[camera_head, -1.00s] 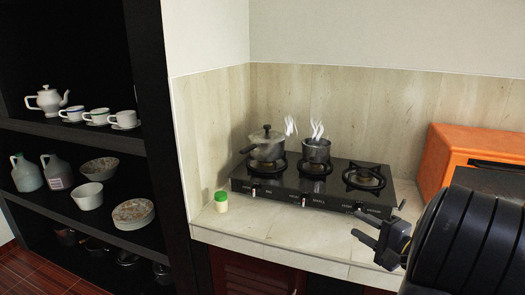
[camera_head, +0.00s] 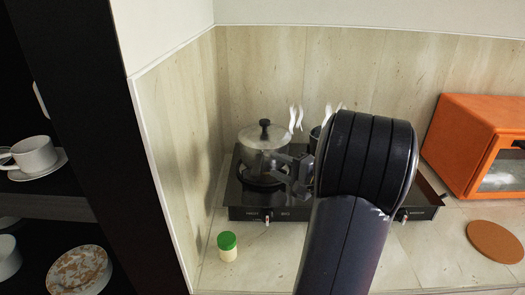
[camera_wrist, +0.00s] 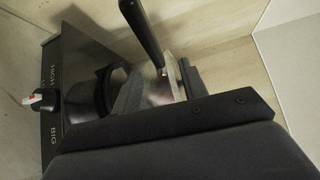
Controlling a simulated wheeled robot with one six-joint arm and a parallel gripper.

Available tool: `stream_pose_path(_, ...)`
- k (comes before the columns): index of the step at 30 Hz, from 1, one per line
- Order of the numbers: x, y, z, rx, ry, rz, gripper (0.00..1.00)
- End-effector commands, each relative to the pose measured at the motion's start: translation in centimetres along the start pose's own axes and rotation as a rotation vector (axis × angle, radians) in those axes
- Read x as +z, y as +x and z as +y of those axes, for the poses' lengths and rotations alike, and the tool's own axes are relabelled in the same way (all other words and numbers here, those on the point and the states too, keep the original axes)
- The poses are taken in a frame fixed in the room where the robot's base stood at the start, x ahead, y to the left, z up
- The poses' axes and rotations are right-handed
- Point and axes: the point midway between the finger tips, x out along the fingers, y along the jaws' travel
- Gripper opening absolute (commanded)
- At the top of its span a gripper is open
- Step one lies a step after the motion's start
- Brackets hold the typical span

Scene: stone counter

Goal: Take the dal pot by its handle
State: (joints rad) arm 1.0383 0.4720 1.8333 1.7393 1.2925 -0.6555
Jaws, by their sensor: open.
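A grey metal pot (camera_head: 256,139) with a lid and black knob stands on the left burner; I take it as the dal pot, though nothing marks it. Its handle is not clear in the head view. My gripper (camera_head: 276,168) is at the pot's front right side, open. In the wrist view, a black handle (camera_wrist: 143,32) slants down to a metal bracket on the pot's side (camera_wrist: 160,90). The two fingers flank this area, with the handle's lower end near the gap between them (camera_wrist: 165,80). I cannot tell whether they touch it.
A black gas stove (camera_head: 245,213) carries the pot; a second pot (camera_head: 314,138) is mostly hidden behind my arm. A green-lidded jar (camera_head: 228,250) stands in front. An orange oven (camera_head: 470,140) and brown round mat (camera_head: 495,242) are right. A wall (camera_head: 175,150) closes the left.

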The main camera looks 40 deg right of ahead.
Motion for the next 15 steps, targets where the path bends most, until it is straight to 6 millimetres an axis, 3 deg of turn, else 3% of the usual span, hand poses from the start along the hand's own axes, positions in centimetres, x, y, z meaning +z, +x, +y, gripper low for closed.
stream_pose_path(5, 0.0, 1.2, 0.0, 0.001, 0.0, -0.001, 0.41)
stream_pose_path(15, -0.1, 5.4, 0.5, 0.001, 0.0, -0.001, 0.41)
